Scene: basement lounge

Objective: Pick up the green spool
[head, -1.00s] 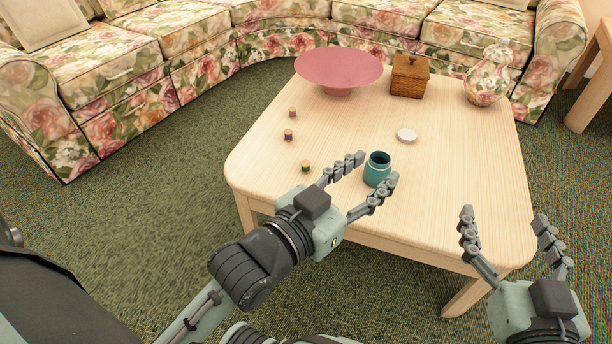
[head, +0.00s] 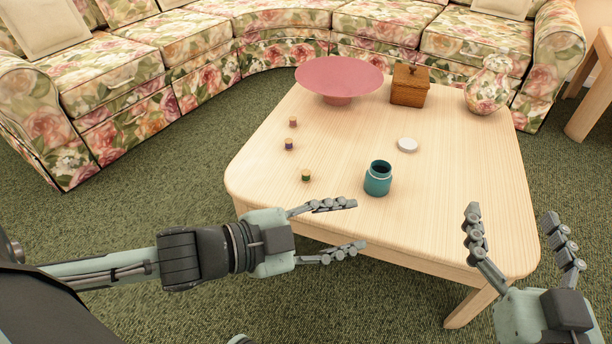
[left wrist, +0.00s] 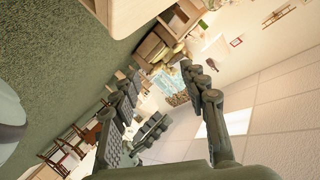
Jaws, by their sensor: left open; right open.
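The green spool (head: 306,176) stands on the left front part of the wooden coffee table (head: 450,210). It is small, with pale ends and a green band. My left gripper (head: 350,226) is open and empty at the table's front left edge, in front of the spool and apart from it. Its open fingers also show in the left wrist view (left wrist: 165,85), where the spool does not appear. My right gripper (head: 520,225) is open and empty by the table's front right corner, far from the spool.
A purple-blue spool (head: 289,144) and a reddish spool (head: 293,122) stand behind the green one. A teal jar (head: 378,180) stands to its right, with a white lid (head: 407,145) behind. A pink bowl (head: 338,78), wooden box (head: 409,88) and floral vase (head: 487,88) are at the back.

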